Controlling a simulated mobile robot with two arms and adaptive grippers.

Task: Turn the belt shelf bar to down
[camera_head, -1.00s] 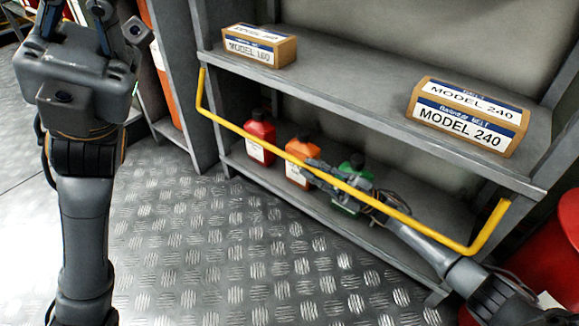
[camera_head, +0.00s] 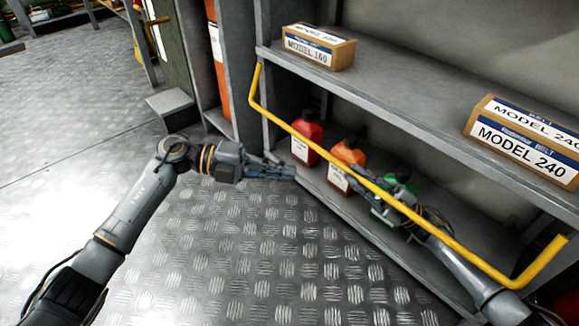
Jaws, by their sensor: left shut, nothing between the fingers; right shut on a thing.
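The yellow belt shelf bar (camera_head: 310,143) runs across the front of the shelf unit. Its bent ends rise to the upper shelf's front posts, and its long part sits below the upper shelf edge, in front of the bottles. My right gripper (camera_head: 366,180) is shut on the bar near its middle. The bar and the wrist partly hide the fingers. My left gripper (camera_head: 290,173) is shut and empty, low in front of the red bottle, apart from the bar.
Red (camera_head: 307,141), orange (camera_head: 345,161) and green (camera_head: 392,197) bottles stand on the lower shelf. The patterned floor (camera_head: 230,255) in front is open.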

